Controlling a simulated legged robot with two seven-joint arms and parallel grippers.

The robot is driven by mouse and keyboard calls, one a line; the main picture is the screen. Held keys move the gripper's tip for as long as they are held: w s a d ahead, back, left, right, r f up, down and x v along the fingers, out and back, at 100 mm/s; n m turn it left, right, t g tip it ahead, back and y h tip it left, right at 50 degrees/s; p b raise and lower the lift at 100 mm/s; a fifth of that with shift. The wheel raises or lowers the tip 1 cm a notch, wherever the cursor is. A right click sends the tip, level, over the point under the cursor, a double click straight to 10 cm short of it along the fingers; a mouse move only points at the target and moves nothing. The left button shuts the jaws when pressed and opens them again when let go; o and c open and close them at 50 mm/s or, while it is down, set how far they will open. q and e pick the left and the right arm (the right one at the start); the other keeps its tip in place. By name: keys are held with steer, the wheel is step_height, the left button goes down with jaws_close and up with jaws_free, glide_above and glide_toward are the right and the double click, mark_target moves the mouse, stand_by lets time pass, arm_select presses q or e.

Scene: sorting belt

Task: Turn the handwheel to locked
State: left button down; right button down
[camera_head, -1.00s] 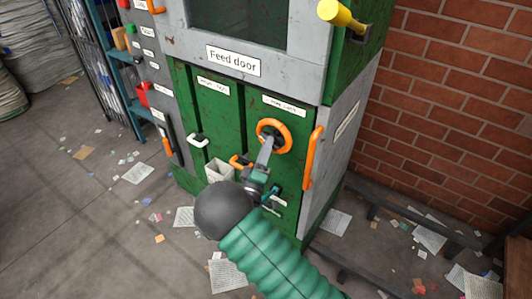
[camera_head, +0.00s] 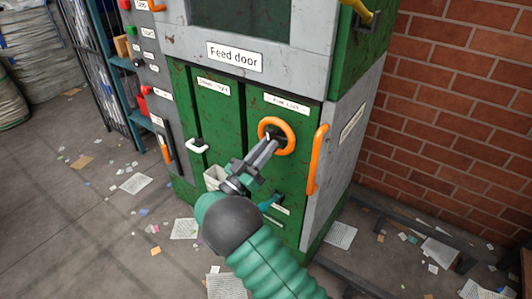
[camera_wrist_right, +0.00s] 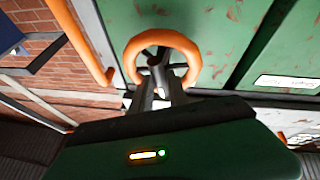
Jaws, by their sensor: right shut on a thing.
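The orange handwheel (camera_head: 292,135) is a ring on the green machine front, under a small white label (camera_head: 286,104) too blurred to read with certainty. It also shows in the right wrist view (camera_wrist_right: 160,38). My right gripper (camera_head: 271,143) is shut on the lower left part of the handwheel, its grey fingers crossing the rim. In the right wrist view the fingers (camera_wrist_right: 156,72) reach into the ring from below and cover its lowest part. The wheel's lock mark cannot be made out. My left gripper is not in view.
A vertical orange bar handle (camera_head: 316,160) stands right of the wheel. A white handle (camera_head: 197,146) is on the left panel, with a teal lever (camera_head: 270,202) below the wheel. The brick wall (camera_head: 450,110) is at right. Paper scraps litter the floor.

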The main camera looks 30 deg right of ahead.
steer(key=shift+f+m+g+b, duration=0.25)
steer(key=shift+m+g+b, duration=0.2)
steer(key=shift+m+g, duration=0.8)
steer(key=shift+m+t, duration=0.25)
steer(key=shift+m, duration=0.2)
steer(key=c, duration=1.5)
jaws_free()
steer(key=shift+w, duration=0.1)
steer(key=shift+o, duration=1.1)
steer(key=shift+w+d, duration=0.1)
steer(key=shift+r, duration=0.1)
